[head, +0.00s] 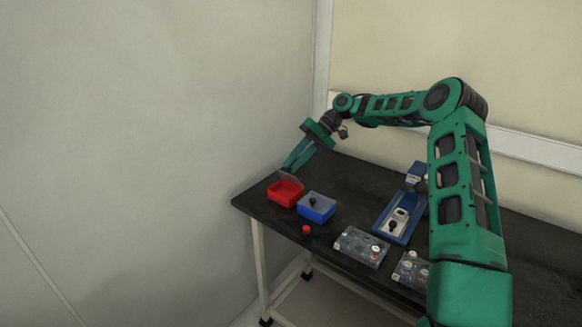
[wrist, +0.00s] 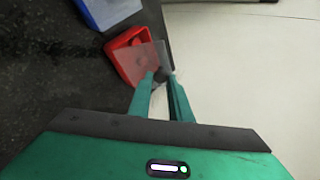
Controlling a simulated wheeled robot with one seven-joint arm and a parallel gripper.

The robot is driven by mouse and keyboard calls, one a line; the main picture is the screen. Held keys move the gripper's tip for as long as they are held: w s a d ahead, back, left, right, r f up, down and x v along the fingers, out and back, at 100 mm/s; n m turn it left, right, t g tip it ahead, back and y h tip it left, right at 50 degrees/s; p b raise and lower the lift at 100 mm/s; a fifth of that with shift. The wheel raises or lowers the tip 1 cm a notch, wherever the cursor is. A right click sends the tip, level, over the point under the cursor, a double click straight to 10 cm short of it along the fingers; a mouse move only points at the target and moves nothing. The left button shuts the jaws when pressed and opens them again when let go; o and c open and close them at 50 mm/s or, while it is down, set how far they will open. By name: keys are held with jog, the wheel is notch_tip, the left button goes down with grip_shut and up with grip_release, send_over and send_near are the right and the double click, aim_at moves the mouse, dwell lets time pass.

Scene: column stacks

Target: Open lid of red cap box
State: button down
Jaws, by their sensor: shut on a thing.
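The red box (head: 284,192) stands near the far left corner of the dark table. Its clear lid (head: 289,179) is tilted up at the back of the box, and the red inside shows below it. In the wrist view the red box (wrist: 121,41) is seen partly through the see-through lid (wrist: 138,62). My gripper (head: 289,166) is behind and above the box.
A blue box (head: 316,208) with a dark knob on its lid stands just right of the red box. A small red cap (head: 306,229) lies in front. The table's left edge is close.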

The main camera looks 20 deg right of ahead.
jog(key=shift+w+d+f+m+g+y, duration=0.2)
jog(key=shift+w+d+g+y, duration=0.2)
jog(key=shift+d+y, duration=0.3)
jog(key=shift+w+d+f+m+g+y, duration=0.1)
jog(key=shift+w+d+m+g+y, duration=0.1)
jog(key=shift+w+d+g+y, duration=0.45)
jog(key=shift+s+a+y, duration=0.1)
jog(key=shift+s+y, duration=0.15)
jog(key=shift+y, duration=0.1)
jog(key=c, duration=1.6)
grip_release()
jog(key=s+a+r, duration=0.1)
jog(key=a+r, duration=0.2)
jog(key=s+a+r, duration=0.2)
jog(key=a+r, duration=0.2)
jog(key=s+a+r, duration=0.2)
jog(key=a+r, duration=0.1)
jog(key=r, duration=0.1)
jog(key=shift+a, duration=0.25)
